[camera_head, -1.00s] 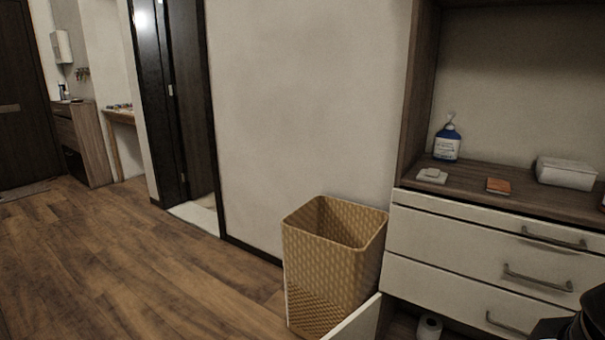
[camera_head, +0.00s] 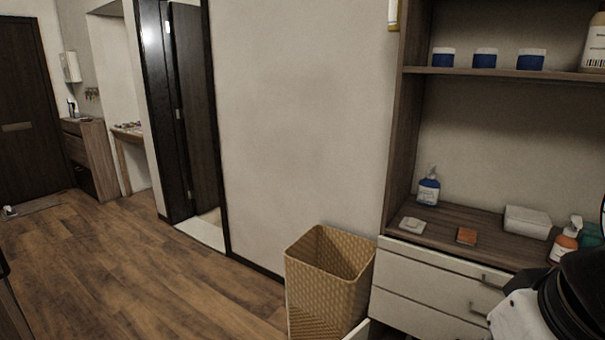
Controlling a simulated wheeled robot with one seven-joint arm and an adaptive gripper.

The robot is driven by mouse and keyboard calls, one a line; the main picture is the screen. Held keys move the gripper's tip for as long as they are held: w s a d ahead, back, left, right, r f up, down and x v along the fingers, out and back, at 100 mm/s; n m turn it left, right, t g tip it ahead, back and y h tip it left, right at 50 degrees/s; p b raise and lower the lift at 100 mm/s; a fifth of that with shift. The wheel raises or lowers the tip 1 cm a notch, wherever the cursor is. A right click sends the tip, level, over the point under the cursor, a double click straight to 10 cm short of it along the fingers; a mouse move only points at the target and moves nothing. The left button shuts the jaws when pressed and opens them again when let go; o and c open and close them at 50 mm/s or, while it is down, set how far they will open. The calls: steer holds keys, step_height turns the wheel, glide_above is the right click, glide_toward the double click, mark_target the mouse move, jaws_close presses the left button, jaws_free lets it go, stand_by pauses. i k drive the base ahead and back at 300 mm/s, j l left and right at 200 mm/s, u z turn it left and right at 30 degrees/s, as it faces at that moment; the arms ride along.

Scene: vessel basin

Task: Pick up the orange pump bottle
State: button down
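The orange pump bottle (camera_head: 565,243) stands upright on the wooden counter at the right side of the head view. It has an orange body, a pale label and a white pump top. Part of my dark and white arm (camera_head: 560,305) is in front of and below it at the lower right corner, and may hide its base. My gripper's fingers do not show, so I cannot see how they stand relative to the bottle.
A blue pump bottle (camera_head: 428,189), a white box (camera_head: 527,222), a small orange-brown item (camera_head: 466,236) and a white item (camera_head: 412,225) share the counter. Blue-white jars (camera_head: 485,58) line the shelf above. A wicker basket (camera_head: 328,280) stands left of the drawers. Floor at left is clear.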

mark_target(566, 243)
steer(key=z, duration=1.05)
steer(key=i+u, duration=0.25)
steer(key=i, duration=0.3)
steer(key=i+l+u, duration=0.2)
steer(key=i, duration=0.4)
